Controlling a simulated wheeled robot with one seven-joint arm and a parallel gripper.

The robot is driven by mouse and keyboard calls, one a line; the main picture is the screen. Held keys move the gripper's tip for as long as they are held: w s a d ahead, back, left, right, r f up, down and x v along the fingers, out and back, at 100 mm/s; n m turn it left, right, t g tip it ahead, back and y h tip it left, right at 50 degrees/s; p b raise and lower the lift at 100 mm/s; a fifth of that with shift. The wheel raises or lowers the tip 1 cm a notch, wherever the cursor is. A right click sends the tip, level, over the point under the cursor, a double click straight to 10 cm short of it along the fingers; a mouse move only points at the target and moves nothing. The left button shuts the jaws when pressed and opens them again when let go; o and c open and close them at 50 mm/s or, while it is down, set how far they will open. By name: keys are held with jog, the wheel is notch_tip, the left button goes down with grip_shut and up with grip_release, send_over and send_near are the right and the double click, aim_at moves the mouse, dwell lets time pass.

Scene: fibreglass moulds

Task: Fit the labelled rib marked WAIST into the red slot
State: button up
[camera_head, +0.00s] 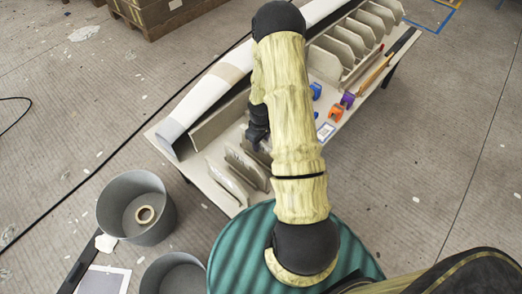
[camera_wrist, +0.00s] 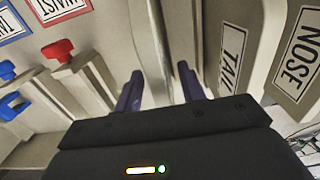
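The red-bordered WAIST label (camera_wrist: 62,8) shows upside down at the upper left of the wrist view. A red clip-like piece (camera_wrist: 58,52) sits near it on a pale block. I cannot make out the red slot itself. A pale thin rib (camera_wrist: 166,45) stands edge-on between the fingers of my gripper (camera_wrist: 162,85). The fingers are apart, with gaps on both sides of the rib. Its face and label are hidden. To the right stand ribs labelled TAIL (camera_wrist: 232,52) and NOSE (camera_wrist: 300,52). In the head view my arm partly hides my gripper (camera_head: 257,137) above the standing ribs.
A long white mould (camera_head: 205,100) runs along the table (camera_head: 225,203). Several pale ribs stand in a row at the far end (camera_head: 352,38). Coloured clips (camera_head: 335,113) lie right of my arm. Grey buckets (camera_head: 138,205) stand on the floor at lower left, beside a green ribbed drum (camera_head: 235,250).

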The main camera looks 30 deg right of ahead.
grip_shut()
jog(key=shift+r, duration=0.1)
dwell(0.3)
notch_tip(320, 180, up, 10)
jog(key=shift+f+p, duration=0.1)
jog(key=shift+p, duration=0.45)
dwell(0.6)
